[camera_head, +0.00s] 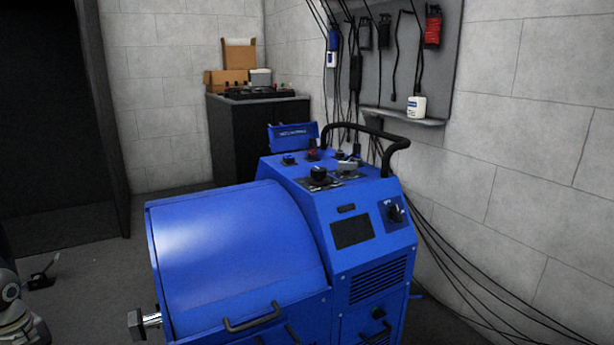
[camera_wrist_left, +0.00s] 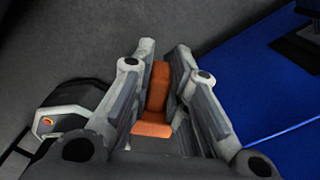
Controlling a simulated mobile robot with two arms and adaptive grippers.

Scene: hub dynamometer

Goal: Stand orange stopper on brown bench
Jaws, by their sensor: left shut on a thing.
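The orange stopper (camera_wrist_left: 158,88) shows in the left wrist view, between the fingers of my left gripper (camera_wrist_left: 165,50). The gripper is shut on it, and the fingers cover its sides. The stopper has a narrow upright part and a wider orange part nearer the palm. Grey floor and a blue surface lie beyond the fingers. In the head view only part of my left arm shows at the lower left edge; the stopper cannot be made out there. No brown bench can be made out in either view. My right gripper is in neither view.
A large blue dynamometer (camera_head: 235,255) with a handle bar fills the middle of the head view. Behind it stands a dark cabinet (camera_head: 255,145) bearing cardboard boxes (camera_head: 238,55). Cables hang along the right wall. Grey floor (camera_head: 90,255) is open at left.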

